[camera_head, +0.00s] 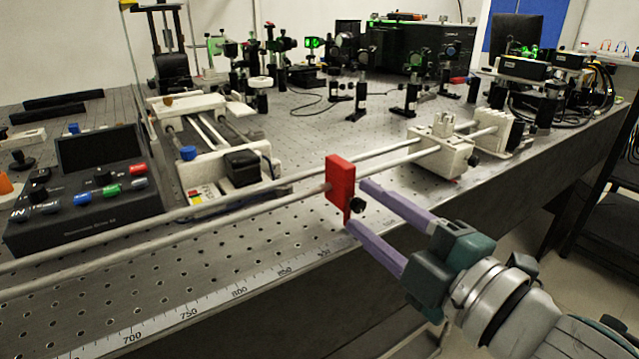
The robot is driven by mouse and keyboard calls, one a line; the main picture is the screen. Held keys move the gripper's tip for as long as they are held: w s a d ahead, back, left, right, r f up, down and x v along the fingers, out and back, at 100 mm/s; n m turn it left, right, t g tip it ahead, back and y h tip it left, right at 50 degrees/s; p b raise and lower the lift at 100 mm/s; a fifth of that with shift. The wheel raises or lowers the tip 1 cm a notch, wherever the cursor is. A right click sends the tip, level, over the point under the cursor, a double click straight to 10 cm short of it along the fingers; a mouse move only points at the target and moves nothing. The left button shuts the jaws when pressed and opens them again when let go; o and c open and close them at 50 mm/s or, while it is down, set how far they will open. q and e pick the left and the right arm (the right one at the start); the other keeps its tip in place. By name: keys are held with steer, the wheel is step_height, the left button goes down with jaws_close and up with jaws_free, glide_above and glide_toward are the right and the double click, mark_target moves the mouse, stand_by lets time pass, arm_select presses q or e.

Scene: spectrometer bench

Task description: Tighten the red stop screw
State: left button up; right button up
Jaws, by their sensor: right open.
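A red stop block (340,183) sits on two parallel metal rods (240,193) that run along the bench's front edge. A small black screw knob (357,204) shows at the red block's lower right side. My right gripper (357,205) comes in from the lower right with its two purple fingers spread. Its fingertips reach toward the block, one above and one below the black knob in the picture. Whether the fingers touch the knob cannot be told. My left gripper is not in view.
A white carriage (440,152) and a white end block (492,130) hold the rods at the right. A black control box (82,190) stands at the left. Posts with optics fill the bench's back. A scale strip (190,312) lines the front edge.

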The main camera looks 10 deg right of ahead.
steer(key=v, duration=1)
steer(key=s+d+r+m+g+h+p, duration=0.2)
steer(key=d+r+m+g+h+p, duration=0.35)
steer(key=m+p, duration=0.5)
steer(key=s+a+r+m+g+p, duration=0.2)
steer(key=s+r+m+g+p, duration=0.15)
steer(key=s, duration=0.35)
steer(key=s+a+r+m+g+p, duration=0.3)
steer(key=s+g+p, duration=0.1)
steer(key=s+g, duration=0.15)
step_height(320, 180, up, 36)
steer(key=t+p, duration=0.1)
steer(key=p, duration=3.5)
steer(key=shift+s+d, duration=0.25)
steer(key=shift+d, duration=0.05)
